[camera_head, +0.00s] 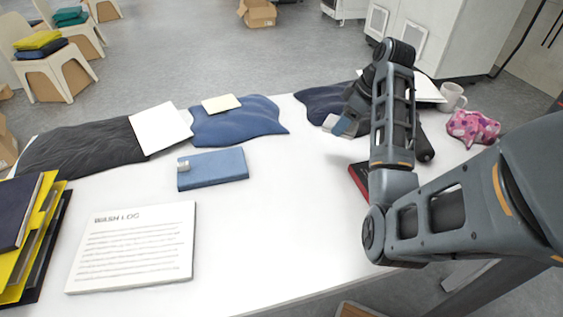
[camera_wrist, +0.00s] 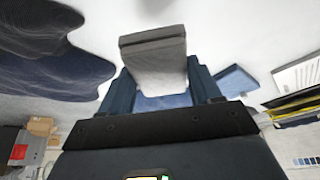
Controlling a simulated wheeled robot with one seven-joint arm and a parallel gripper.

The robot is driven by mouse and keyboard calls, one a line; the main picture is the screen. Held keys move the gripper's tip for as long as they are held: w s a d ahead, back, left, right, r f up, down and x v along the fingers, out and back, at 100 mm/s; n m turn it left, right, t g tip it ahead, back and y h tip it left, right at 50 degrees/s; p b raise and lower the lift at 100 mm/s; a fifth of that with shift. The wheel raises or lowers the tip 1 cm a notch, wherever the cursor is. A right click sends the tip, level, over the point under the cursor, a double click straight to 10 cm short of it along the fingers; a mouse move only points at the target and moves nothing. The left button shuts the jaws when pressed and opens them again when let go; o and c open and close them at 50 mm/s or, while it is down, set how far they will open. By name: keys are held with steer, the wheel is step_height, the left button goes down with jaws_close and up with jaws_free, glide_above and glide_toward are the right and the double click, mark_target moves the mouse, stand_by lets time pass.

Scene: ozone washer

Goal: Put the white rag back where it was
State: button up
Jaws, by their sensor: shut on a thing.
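My gripper (camera_head: 345,122) is over the far side of the white table, near a dark navy cloth (camera_head: 318,101). In the wrist view my gripper (camera_wrist: 160,84) has its two blue fingers closed on a folded, pale grey-white piece (camera_wrist: 153,58), which I take to be the white rag. It looks like a thick folded block held between the fingers. In the head view only a small pale part of the rag (camera_head: 341,125) shows, and the arm hides some of the area behind it. I cannot tell how high it is above the table.
A blue cloth (camera_head: 240,123) and a blue book (camera_head: 213,168) lie left of my gripper. A wash log (camera_head: 135,247) lies at the front left. A mug (camera_head: 452,97) and a pink cloth (camera_head: 473,128) are at the right. The table's middle (camera_head: 285,205) is clear.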

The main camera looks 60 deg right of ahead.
steer(key=shift+s+d, duration=0.3)
steer(key=shift+d, duration=0.05)
steer(key=shift+w+a+f+b, duration=0.1)
steer(key=shift+w+f+b, duration=0.15)
steer(key=shift+b, duration=0.1)
glide_above(297, 157)
steer(key=s, duration=0.2)
steer(key=f, duration=0.6)
steer(key=shift+w+a+f, duration=0.1)
steer(key=shift+w, duration=0.15)
steer(key=shift+f, duration=2.05)
steer(key=shift+f, duration=0.1)
steer(key=o, duration=0.9)
steer(key=shift+o, duration=0.2)
steer(key=v, duration=1.2)
